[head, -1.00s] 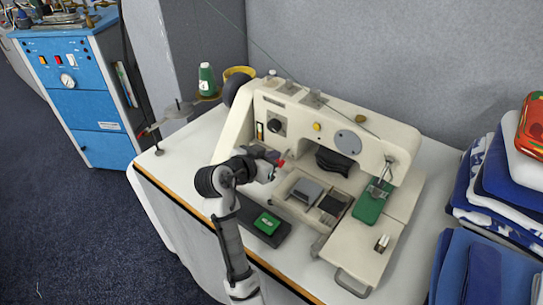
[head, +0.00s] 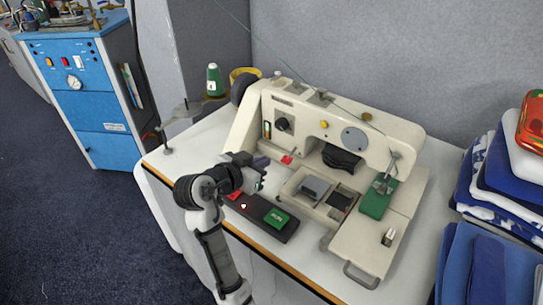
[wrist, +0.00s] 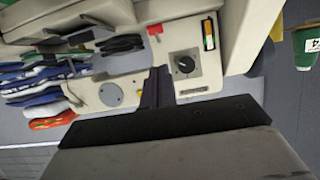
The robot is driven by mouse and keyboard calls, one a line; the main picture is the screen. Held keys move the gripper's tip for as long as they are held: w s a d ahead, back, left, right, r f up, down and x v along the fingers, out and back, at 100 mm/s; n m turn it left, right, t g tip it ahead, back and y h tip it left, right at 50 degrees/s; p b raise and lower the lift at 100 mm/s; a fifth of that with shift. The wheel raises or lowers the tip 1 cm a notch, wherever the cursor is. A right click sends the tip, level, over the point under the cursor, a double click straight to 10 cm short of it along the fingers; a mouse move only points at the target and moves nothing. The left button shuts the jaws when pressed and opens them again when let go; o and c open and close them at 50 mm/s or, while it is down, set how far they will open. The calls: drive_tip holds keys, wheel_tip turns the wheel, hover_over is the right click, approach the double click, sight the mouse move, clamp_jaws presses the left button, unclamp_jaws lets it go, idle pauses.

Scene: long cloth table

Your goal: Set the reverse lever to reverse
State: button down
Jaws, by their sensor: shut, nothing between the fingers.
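The cream sewing machine (head: 300,110) stands on the white table. Its reverse lever appears to be the small red-tipped part (head: 287,160) low on the machine's left front; the same red tip shows near the top of the wrist view (wrist: 155,30). Whether it is up or down is too small to tell. My gripper (head: 262,165) is to the left of the red tip and on its near side, apart from it. In the wrist view its dark fingers (wrist: 155,88) are together, empty, and point at the machine's front near the black dial (wrist: 185,64).
A black switch box with a green button (head: 276,218) and a red button lies on the table's front edge, below my gripper. A green thread spool (head: 214,80) stands behind on the left. Folded blue and white cloths (head: 500,190) are stacked at the right.

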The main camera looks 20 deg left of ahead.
drive_tip(key=shift+s+a, duration=0.3)
drive_tip(key=shift+s, duration=0.45)
drive_tip(key=shift+s+a, duration=0.3)
drive_tip(key=shift+s, duration=0.4)
